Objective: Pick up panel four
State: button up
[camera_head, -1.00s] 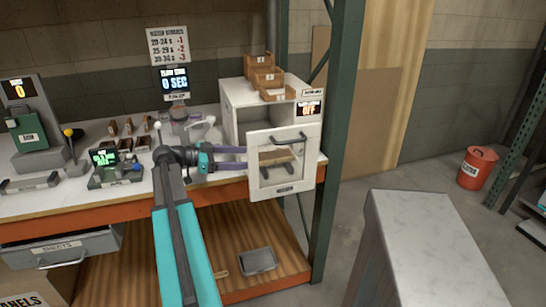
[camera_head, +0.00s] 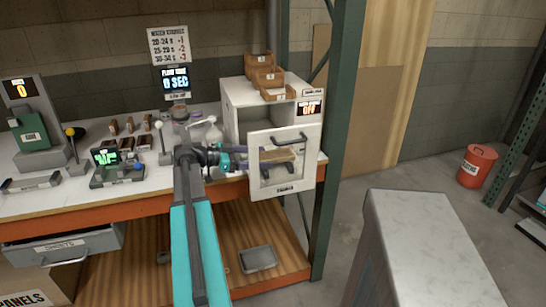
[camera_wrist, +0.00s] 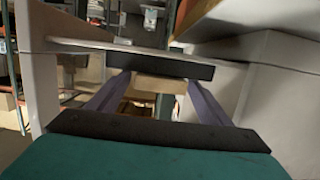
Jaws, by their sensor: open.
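A tan panel (camera_head: 284,155) shows through the window of the white cabinet's door (camera_head: 257,180) and lies on dark supports. I cannot read a number on it. My gripper (camera_head: 240,158) is open, at the cabinet's opening left of the door, its fingers partly hidden behind the door. In the wrist view, the purple fingers (camera_wrist: 160,92) reach forward on either side of the tan panel's near end (camera_wrist: 160,84). A dark bar crosses above and just in front of the panel. I cannot tell whether the fingers touch the panel.
The white cabinet (camera_head: 237,92) stands on the bench with its door open and several brown bins (camera_head: 264,76) on top. Its display reads OFF. A green rack post (camera_head: 338,110) is close on the right. Small devices crowd the bench to the left.

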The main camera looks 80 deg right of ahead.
jog(key=shift+p+x, duration=0.5)
jog(key=shift+x, duration=2)
jog(key=c, duration=1.2)
jog(key=shift+o, duration=0.2)
notch_tip(320, 180, up, 28)
jog(key=b, duration=0.4)
jog(key=shift+w, duration=0.15)
